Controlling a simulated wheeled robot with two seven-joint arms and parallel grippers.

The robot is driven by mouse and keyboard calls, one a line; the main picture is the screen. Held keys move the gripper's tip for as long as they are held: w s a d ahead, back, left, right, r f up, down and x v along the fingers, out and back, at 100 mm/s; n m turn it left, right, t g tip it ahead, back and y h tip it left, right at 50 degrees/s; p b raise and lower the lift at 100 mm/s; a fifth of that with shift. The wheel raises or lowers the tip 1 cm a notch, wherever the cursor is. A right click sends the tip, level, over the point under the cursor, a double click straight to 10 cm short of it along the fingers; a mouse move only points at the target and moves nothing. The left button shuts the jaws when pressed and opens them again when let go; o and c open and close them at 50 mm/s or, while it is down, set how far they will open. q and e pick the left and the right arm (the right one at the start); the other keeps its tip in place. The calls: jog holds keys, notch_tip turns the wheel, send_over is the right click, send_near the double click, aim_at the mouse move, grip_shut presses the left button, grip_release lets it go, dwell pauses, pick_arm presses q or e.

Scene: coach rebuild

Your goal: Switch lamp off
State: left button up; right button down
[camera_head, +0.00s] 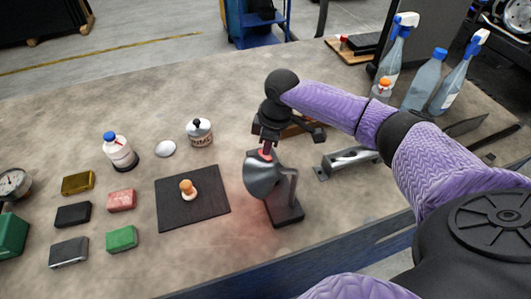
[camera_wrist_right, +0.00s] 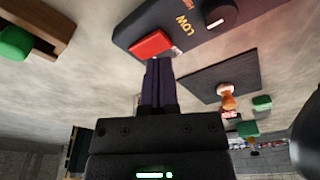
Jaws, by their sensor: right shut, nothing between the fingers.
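The lamp has a silver shade (camera_head: 262,180) and a dark base (camera_head: 287,214), standing right of the black mat near the front of the bench. A reddish glow lies on the bench below the shade, so the lamp looks lit. In the right wrist view its dark base (camera_wrist_right: 180,25) shows a red switch (camera_wrist_right: 150,44), a black knob and the words LOW and HIGH. My right gripper (camera_head: 267,146) is just above and behind the shade. Its shut, empty fingertips (camera_wrist_right: 159,64) are close to the red switch; I cannot tell whether they touch. My left gripper is out of view.
A black mat (camera_head: 170,212) with a small wood-and-orange piece lies left of the lamp. A grey bracket (camera_head: 346,161) lies to the right, with spray bottles (camera_head: 455,80) behind. Several coloured blocks and a white bottle (camera_head: 120,152) stand at the left.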

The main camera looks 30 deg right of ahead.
jog(key=shift+f, duration=0.1)
dwell(0.3)
jog(key=shift+f, duration=0.45)
jog(key=shift+f+b, duration=0.25)
jog(key=shift+b, duration=0.15)
jog(key=shift+f, duration=0.1)
